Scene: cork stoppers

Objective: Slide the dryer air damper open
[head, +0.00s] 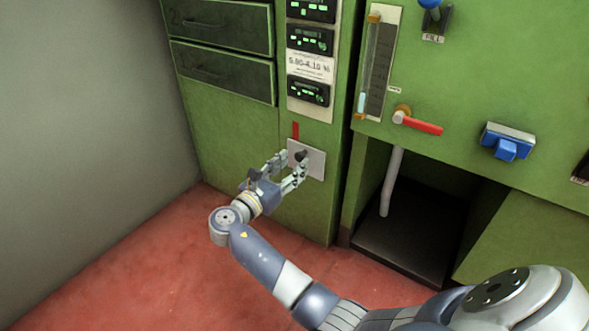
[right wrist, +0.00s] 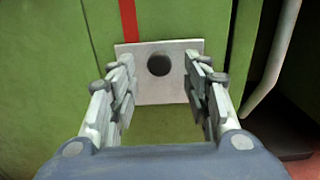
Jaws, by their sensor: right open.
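A pale square plate (head: 316,166) with a dark round knob (head: 301,155) is on the green cabinet front, below the display panel. It also shows in the right wrist view, where the plate (right wrist: 147,92) is slightly tilted and the knob (right wrist: 159,65) sits in its upper middle. My right gripper (head: 287,167) is open in front of the plate. In the right wrist view its fingers (right wrist: 160,82) stand to the left and right of the knob, with nothing between them. Whether the fingertips touch the plate, I cannot tell. My left gripper is not in view.
A red strip (head: 295,131) runs above the plate. Lit displays (head: 309,39) and dark drawers (head: 222,72) are higher up. To the right are a red-handled valve (head: 424,127), a blue latch (head: 505,149), and a dark recess with a pale pipe (head: 391,180). The red floor (head: 150,275) is clear.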

